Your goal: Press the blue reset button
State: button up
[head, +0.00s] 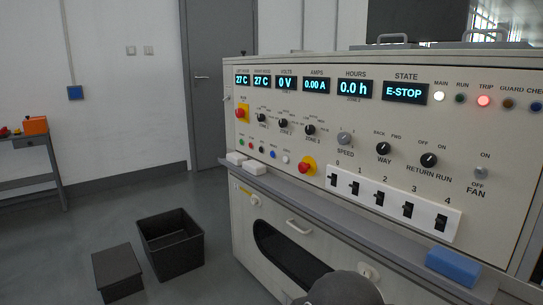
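A small blue button (273,154) sits in a short row of small coloured buttons at the lower left of the grey control panel (375,125). A white button (286,159) is to its right, and other small buttons are to its left. Labels above the row are too small to read. The state display (405,92) reads E-STOP. The red trip lamp (484,101) and the white main lamp (439,97) are lit. My gripper is not in view, and nothing covers the blue button.
A red mushroom button (307,167) on yellow stands out right of the row. Knobs and a white switch strip (394,201) fill the panel. The ledge below holds white blocks (254,167) and a blue block (453,265). Dark bins (170,241) stand on the floor at left.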

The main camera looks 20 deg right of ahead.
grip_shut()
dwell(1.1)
